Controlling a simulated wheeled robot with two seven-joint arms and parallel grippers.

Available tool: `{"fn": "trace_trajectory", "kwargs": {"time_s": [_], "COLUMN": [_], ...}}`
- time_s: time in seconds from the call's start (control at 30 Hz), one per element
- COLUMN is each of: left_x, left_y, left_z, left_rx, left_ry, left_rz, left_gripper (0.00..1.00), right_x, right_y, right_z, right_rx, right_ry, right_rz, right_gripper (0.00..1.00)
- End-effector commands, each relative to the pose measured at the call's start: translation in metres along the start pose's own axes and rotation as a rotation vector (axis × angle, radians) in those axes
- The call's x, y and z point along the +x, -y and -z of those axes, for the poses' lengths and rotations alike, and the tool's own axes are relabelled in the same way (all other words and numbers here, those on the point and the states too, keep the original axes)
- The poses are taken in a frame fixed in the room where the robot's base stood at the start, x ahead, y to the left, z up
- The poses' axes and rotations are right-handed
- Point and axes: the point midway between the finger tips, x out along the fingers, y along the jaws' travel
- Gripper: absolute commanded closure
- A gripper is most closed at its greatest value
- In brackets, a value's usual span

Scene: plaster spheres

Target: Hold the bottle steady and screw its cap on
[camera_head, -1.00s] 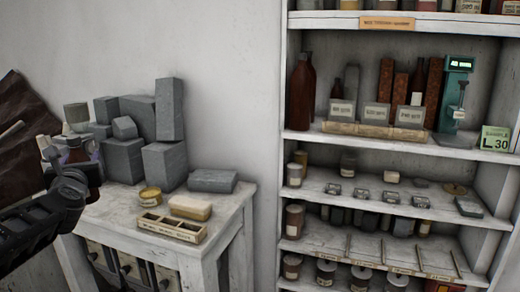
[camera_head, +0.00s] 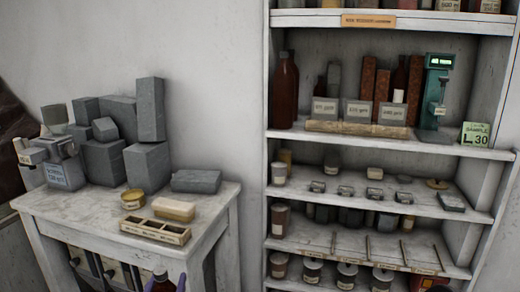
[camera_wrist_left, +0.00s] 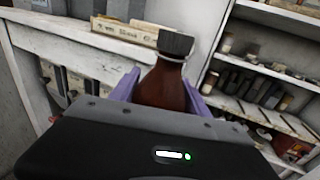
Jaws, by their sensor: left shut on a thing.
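My left gripper (camera_wrist_left: 160,88) has purple fingers shut on the brown bottle (camera_wrist_left: 165,88), one finger on each side, in the left wrist view. A dark grey cap (camera_wrist_left: 176,44) sits on the bottle's neck, with a pale ring just below it; how tight it is I cannot tell. In the head view only the bottle's top (camera_head: 161,278) and a bit of purple finger show at the bottom edge, in front of the white table. The bottle's lower part is hidden behind the gripper body. My right gripper is not in view.
The white table (camera_head: 80,212) holds grey blocks (camera_head: 150,110), a yellow tin (camera_head: 133,199) and a wooden tray (camera_head: 155,232). A white shelf unit (camera_head: 400,148) on the right carries brown bottles, jars and a green device (camera_head: 433,92).

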Motion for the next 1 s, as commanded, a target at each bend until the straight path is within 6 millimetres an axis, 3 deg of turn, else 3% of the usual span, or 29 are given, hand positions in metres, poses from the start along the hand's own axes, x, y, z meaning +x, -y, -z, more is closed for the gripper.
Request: {"fn": "trace_trajectory", "kwargs": {"time_s": [0.17, 0.47, 1.0], "left_x": [-0.012, -0.014, -0.009], "left_y": [0.033, 0.038, 0.028], "left_z": [0.037, 0.054, 0.030], "left_rx": [-0.003, -0.008, 0.003], "left_ry": [-0.002, 0.001, 0.006], "left_rz": [0.054, 0.065, 0.046], "left_gripper": [1.00, 1.00, 1.00], "right_x": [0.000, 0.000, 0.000], "right_y": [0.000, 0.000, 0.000], "right_z": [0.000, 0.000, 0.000], "right_rx": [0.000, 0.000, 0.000], "right_ry": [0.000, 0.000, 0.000], "right_rz": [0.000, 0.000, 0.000], "right_gripper": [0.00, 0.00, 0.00]}}
